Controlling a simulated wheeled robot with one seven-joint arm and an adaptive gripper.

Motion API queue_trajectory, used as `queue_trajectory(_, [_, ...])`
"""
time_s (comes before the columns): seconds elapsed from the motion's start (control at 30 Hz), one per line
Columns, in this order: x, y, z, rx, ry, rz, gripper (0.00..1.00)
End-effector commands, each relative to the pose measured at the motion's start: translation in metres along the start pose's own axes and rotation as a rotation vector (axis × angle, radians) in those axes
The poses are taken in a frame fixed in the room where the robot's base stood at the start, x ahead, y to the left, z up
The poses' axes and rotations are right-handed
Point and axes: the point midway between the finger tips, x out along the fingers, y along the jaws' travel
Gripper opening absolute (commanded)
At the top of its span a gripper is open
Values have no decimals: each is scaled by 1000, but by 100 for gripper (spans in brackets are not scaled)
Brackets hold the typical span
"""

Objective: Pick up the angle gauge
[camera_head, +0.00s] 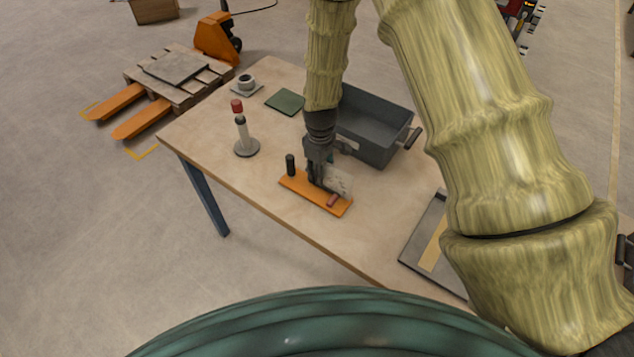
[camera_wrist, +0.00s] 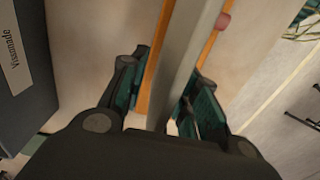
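The angle gauge (camera_head: 338,184) looks like a pale grey, flat piece standing on an orange board (camera_head: 300,189) on the table. In the wrist view the gauge is a grey bar seen edge-on (camera_wrist: 186,62), running down between my fingers. My gripper (camera_head: 316,178) points down at the board, beside and partly over the gauge. In the wrist view my gripper (camera_wrist: 165,100) has one finger on each side of the bar. A gap with orange board behind shows on the left; the right finger is close to the bar, and contact there is unclear.
A black peg (camera_head: 290,164) and a reddish piece (camera_head: 333,200) are at the orange board. A grey bin (camera_head: 372,148) stands behind. A dark tray (camera_head: 420,255) lies right.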

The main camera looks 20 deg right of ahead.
Motion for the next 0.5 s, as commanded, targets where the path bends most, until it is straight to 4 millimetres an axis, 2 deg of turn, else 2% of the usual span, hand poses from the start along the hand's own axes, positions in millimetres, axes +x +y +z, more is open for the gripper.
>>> queue_trajectory(0.5, [3, 0, 0, 0, 0, -1, 31])
